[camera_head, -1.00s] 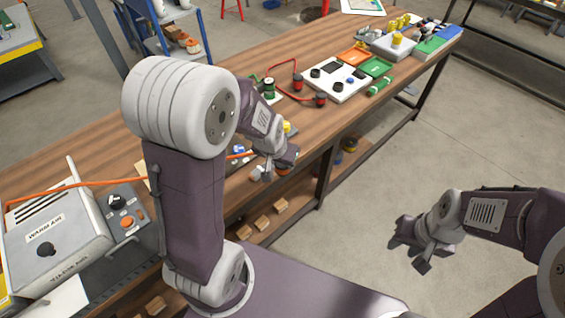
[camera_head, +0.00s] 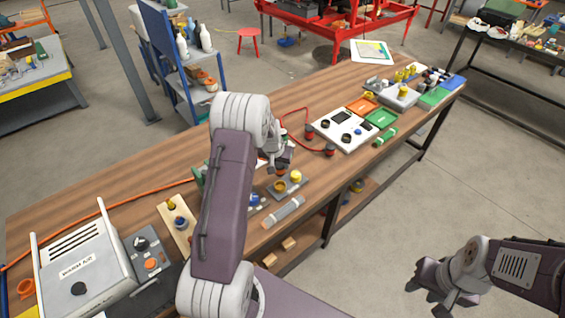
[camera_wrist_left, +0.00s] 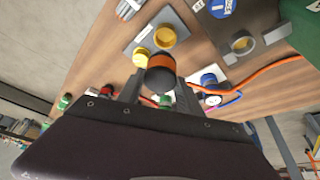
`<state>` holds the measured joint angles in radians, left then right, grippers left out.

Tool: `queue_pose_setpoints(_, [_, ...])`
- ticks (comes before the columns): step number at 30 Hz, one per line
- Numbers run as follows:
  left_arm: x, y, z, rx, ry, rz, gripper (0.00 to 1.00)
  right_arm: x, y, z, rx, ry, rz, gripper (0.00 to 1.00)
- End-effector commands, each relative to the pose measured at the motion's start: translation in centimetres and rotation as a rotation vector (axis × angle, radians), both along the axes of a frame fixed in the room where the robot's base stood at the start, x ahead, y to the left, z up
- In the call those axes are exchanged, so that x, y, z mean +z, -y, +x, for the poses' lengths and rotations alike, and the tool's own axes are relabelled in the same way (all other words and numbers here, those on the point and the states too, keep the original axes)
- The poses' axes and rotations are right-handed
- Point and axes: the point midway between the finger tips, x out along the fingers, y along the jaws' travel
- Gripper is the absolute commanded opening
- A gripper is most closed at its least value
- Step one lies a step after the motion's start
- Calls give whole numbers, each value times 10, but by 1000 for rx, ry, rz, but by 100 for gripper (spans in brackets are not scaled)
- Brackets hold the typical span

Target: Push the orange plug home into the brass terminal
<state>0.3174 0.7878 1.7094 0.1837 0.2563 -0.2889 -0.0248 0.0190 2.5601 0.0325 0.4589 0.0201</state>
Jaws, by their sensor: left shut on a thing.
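My left gripper (camera_wrist_left: 160,95) is shut on the orange plug (camera_wrist_left: 161,65), a dark cylinder with an orange band, seen end-on between the fingers. In the head view the left gripper (camera_head: 281,168) is above the bench, just behind the brass terminal (camera_head: 280,186). The terminal is a brass-yellow ring on a grey plate; it also shows in the left wrist view (camera_wrist_left: 164,37), just beyond the plug. The plug appears apart from it; the height between them is hard to judge. My right gripper (camera_head: 440,292) is open and empty over the floor.
A yellow knob (camera_head: 296,176) stands beside the terminal on the same plate. A blue-topped part (camera_head: 253,199) and a grey bar (camera_head: 283,212) lie nearby. An orange cable (camera_wrist_left: 265,70) crosses the bench behind. A warm air box (camera_head: 85,270) stands front left.

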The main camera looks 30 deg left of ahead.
Motion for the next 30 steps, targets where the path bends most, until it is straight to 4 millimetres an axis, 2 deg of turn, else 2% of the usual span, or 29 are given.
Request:
queue_pose_setpoints(18, [-56,1,0,0,0,-1,0,-45,0,0,0,0,0,36])
queue_pose_setpoints(30, [-52,1,-1,0,1,0,0,-43,0,0,0,0,0,36])
